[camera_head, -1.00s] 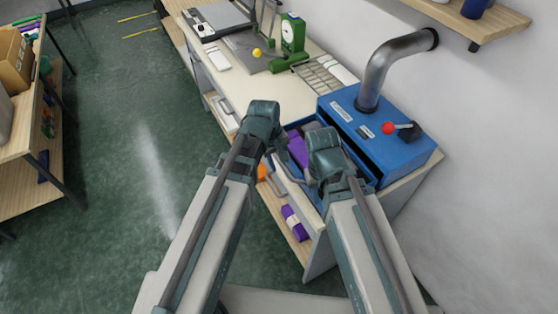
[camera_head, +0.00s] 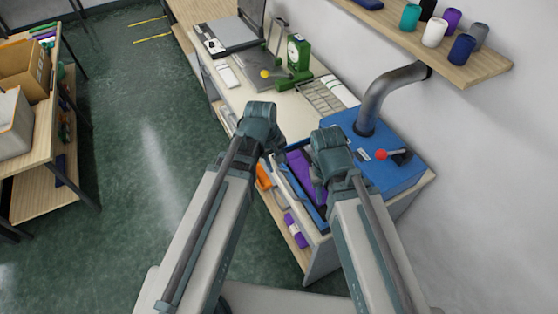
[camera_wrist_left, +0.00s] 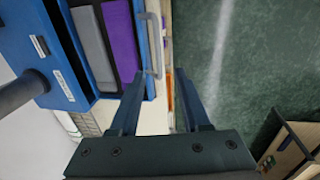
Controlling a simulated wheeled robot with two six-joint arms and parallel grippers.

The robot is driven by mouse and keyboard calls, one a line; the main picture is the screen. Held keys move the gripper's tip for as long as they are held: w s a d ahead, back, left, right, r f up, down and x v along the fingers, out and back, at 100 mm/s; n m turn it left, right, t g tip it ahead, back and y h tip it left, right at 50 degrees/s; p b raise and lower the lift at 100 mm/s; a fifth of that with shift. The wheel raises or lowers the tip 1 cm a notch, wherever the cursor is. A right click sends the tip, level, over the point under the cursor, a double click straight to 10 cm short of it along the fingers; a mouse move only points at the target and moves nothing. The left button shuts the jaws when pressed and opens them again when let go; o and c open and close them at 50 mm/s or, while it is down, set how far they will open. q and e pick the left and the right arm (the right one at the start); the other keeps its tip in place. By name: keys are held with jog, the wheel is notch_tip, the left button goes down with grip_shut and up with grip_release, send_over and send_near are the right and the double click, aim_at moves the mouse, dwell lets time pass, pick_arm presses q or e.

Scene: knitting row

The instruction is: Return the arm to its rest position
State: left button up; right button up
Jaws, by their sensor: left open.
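My left arm ends at a dark wrist (camera_head: 260,122) in the head view, held above the bench; its fingers are hidden there. In the left wrist view my left gripper (camera_wrist_left: 163,76) is open, with nothing between its two fingers. My right gripper (camera_head: 322,178) hangs beside the blue machine in the head view, and its jaws cannot be made out. The blue machine's drawer (camera_head: 312,205) is pulled out. A purple block (camera_wrist_left: 119,38) and a grey block (camera_wrist_left: 92,45) lie in it side by side. The drawer's grey handle (camera_wrist_left: 153,45) shows ahead of the left fingers.
The blue machine (camera_head: 400,172) has a metal pipe (camera_head: 380,92) and a red-knobbed lever (camera_head: 381,154). A green scale (camera_head: 298,55) stands on the bench (camera_head: 262,97). A wall shelf (camera_head: 480,68) holds several spools. The green floor (camera_head: 140,190) at left is clear up to a shelving table (camera_head: 40,130).

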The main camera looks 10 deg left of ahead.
pick_arm(q)
jog(key=shift+r, duration=0.3)
pick_arm(e)
jog(key=shift+r, duration=0.3)
pick_arm(q)
jog(key=s+d+f+m+g+y+b, duration=0.1)
jog(key=s+d+f+m+y+b, duration=0.2)
jog(key=s+f+m+b, duration=0.6)
jog(key=shift+s+f+m+b, duration=0.15)
jog(key=shift+f+m+b, duration=0.3)
jog(key=shift+m, duration=0.55)
pick_arm(e)
notch_tip(320, 180, down, 10)
jog(key=shift+r, duration=0.15)
dwell(0.5)
